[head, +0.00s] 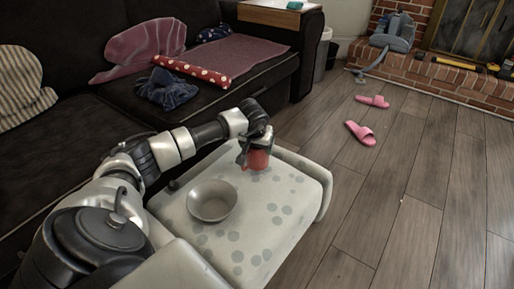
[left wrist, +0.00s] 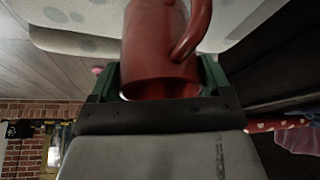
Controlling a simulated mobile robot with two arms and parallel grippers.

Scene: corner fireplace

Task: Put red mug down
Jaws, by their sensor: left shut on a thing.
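The red mug (head: 258,161) is between the fingers of my left gripper (head: 257,148), over the far part of a white dotted seat or small table (head: 235,243). In the left wrist view the red mug (left wrist: 158,45) fills the space between the dark green fingers of my left gripper (left wrist: 160,82), with its handle toward the right and its open rim toward the wrist. I cannot tell whether the mug's base touches the dotted surface. My right gripper is not in view.
A grey bowl (head: 212,201) stands on the dotted surface, left of the mug. A dark sofa (head: 120,95) with a blue cloth (head: 167,89) and a red dotted roll (head: 191,71) lies behind. Pink slippers (head: 361,132) lie on the wooden floor, right.

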